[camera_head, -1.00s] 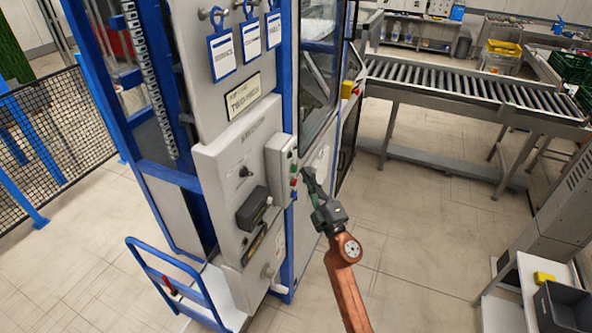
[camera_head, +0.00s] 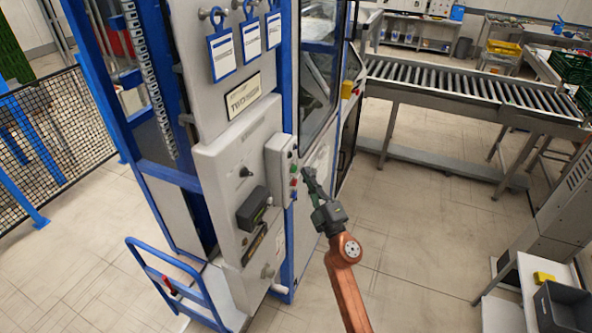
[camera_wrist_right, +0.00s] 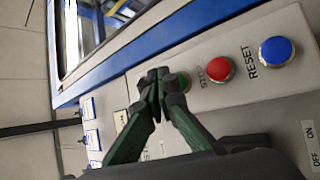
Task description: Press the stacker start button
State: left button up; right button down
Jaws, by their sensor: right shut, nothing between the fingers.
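The stacker's grey control box (camera_head: 281,170) is mounted on the side of the blue and white machine (camera_head: 237,150). In the right wrist view its panel (camera_wrist_right: 235,105) carries a blue button (camera_wrist_right: 277,51) marked RESET, a red button (camera_wrist_right: 218,69) marked STOP and a green button (camera_wrist_right: 184,82). The green button is partly hidden behind the fingertips. My right gripper (camera_head: 308,172) is shut and empty, its tips right by the box's button face. It also shows in the right wrist view (camera_wrist_right: 158,75), over the green button's edge; I cannot tell whether it touches. My left gripper is out of view.
A roller conveyor (camera_head: 470,85) runs behind at the right. A blue hand cart (camera_head: 175,285) stands at the machine's foot. A black mesh fence (camera_head: 60,135) is at the left.

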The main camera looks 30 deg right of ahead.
jog(key=shift+a, duration=0.1)
jog(key=shift+w+a, duration=0.2)
jog(key=shift+w, duration=0.15)
